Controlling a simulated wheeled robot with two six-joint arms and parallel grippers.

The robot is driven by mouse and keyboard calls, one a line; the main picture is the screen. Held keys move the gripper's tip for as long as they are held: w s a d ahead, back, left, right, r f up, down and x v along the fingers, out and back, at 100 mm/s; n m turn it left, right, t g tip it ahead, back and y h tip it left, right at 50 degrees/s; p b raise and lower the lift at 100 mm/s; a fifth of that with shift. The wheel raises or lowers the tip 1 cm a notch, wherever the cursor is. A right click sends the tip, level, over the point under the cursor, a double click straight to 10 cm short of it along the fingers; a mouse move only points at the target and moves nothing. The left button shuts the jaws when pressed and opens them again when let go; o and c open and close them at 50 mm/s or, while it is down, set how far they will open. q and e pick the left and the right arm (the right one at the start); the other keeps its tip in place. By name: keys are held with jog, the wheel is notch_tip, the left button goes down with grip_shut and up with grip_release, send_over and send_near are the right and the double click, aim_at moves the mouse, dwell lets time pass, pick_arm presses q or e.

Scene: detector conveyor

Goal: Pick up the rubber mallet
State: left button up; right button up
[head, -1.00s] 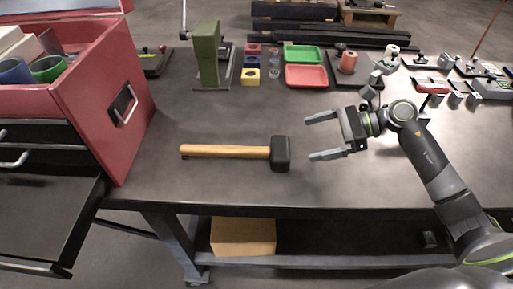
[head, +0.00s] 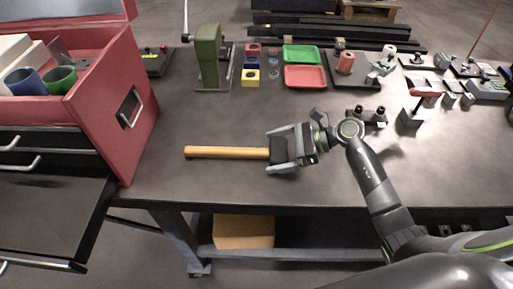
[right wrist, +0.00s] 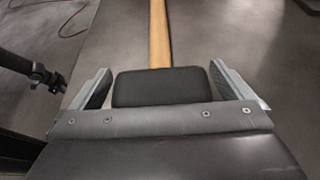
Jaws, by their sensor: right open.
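The rubber mallet lies on the bench with its wooden handle (head: 226,153) pointing left. Its black head (right wrist: 161,87) shows in the right wrist view, with the handle running away from it. My right gripper (head: 268,152) is open. Its two fingers stand on either side of the mallet head, with a gap at each side in the right wrist view (right wrist: 160,82). In the head view the gripper covers much of the mallet head. My left gripper is not in view.
A red tool chest (head: 124,110) with an open drawer stands at the left. A green press (head: 208,58), a green tray (head: 302,54) and a red tray (head: 306,77) stand at the back. The bench around the handle is clear.

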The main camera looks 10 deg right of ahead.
jog(key=shift+x, duration=0.8)
jog(key=c, duration=0.9)
jog(key=shift+r, duration=0.1)
jog(key=shift+c, duration=1)
jog(key=shift+r, duration=0.1)
